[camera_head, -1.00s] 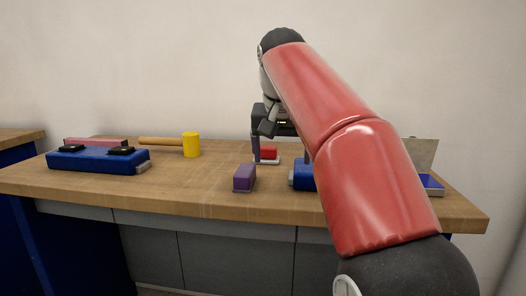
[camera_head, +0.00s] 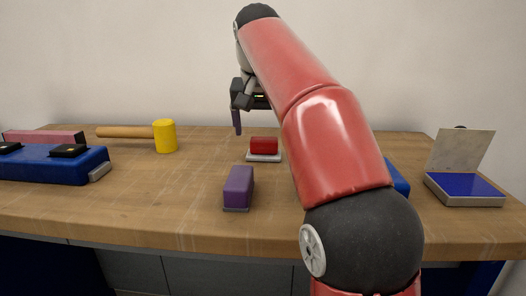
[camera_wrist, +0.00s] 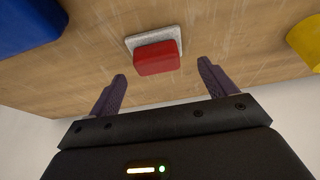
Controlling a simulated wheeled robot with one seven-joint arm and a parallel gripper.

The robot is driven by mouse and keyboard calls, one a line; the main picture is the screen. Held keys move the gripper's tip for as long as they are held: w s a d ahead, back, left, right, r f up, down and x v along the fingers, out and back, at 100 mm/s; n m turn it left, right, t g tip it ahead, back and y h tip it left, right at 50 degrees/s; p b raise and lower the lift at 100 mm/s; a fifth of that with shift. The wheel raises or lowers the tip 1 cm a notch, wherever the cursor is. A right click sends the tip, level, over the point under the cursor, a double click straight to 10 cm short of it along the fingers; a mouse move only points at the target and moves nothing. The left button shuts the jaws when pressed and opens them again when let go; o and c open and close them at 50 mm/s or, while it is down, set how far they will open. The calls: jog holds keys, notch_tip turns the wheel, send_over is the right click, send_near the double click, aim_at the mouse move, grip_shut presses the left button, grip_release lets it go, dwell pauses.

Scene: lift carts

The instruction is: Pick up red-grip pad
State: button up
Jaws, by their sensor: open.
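The red-grip pad (camera_head: 264,147) is a red block on a pale grey base, lying on the wooden table in the middle of the head view. It also shows in the wrist view (camera_wrist: 157,56), ahead of the fingertips and roughly between their lines. My gripper (camera_wrist: 161,70) is open and empty, with two purple fingers apart. In the head view my gripper (camera_head: 238,122) is above the table, to the left of the pad and apart from it. The arm hides its far finger there.
A purple block (camera_head: 238,187) stands in front of the pad. A yellow-headed mallet (camera_head: 165,136) lies to the left, beside a blue case (camera_head: 50,165) and a pink block (camera_head: 45,137). An open box with a blue inside (camera_head: 465,187) is at right. Another blue thing (camera_head: 398,178) is partly behind my arm.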

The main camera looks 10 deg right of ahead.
aim_at(264, 138)
jog(key=x, duration=0.2)
jog(key=b+x, duration=0.1)
jog(key=x, duration=0.2)
jog(key=shift+d, duration=0.2)
jog(key=shift+r, duration=0.1)
jog(key=c, duration=0.8)
jog(key=shift+o, duration=0.2)
jog(key=shift+r, duration=0.15)
notch_tip(264, 138, up, 6)
jog(key=p, duration=0.3)
jog(key=shift+w+r, duration=0.1)
jog(key=shift+r, duration=1.75)
